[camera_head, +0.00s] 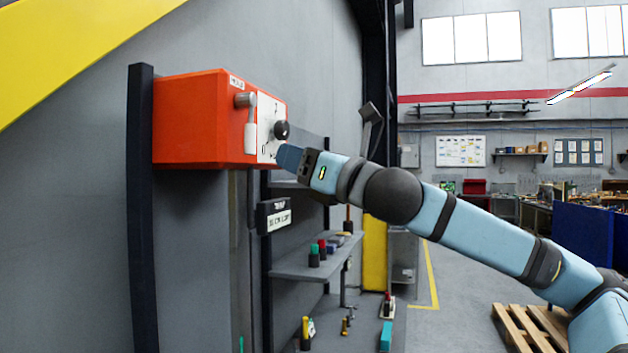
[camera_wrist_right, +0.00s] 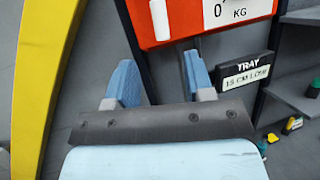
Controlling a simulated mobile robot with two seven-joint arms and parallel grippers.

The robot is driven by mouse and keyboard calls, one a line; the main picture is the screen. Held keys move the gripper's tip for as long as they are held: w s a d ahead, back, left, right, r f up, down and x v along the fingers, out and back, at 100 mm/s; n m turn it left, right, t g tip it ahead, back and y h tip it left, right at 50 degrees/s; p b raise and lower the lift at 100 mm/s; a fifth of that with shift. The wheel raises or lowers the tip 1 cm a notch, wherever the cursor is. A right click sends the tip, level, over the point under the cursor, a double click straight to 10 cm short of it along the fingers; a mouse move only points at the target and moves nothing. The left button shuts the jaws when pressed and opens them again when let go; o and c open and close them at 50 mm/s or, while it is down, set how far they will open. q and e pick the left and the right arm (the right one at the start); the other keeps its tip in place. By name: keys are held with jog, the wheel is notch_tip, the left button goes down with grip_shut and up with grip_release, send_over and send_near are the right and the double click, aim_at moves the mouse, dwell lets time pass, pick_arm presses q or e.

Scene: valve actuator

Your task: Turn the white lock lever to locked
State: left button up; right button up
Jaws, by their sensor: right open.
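The white lock lever (camera_head: 250,143) hangs straight down from a grey pivot on the orange box (camera_head: 190,120). Its white end also shows at the top of the right wrist view (camera_wrist_right: 160,18). My right gripper (camera_head: 289,157) is near the lower right corner of the box's white panel, to the right of and a little below the lever. In the right wrist view the blue fingers (camera_wrist_right: 162,78) are apart with nothing between them, and the lever end lies beyond the gap. I cannot tell the exact distance. My left gripper is not in view.
A black knob (camera_head: 282,130) sticks out of the white panel (camera_head: 268,125) just above my right gripper. A tray sign (camera_head: 274,215) and a shelf (camera_head: 310,264) with small items are below. A dark post (camera_head: 141,210) stands left of the box.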

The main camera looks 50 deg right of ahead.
jog(key=shift+b+v, duration=0.9)
jog(key=shift+v, duration=0.55)
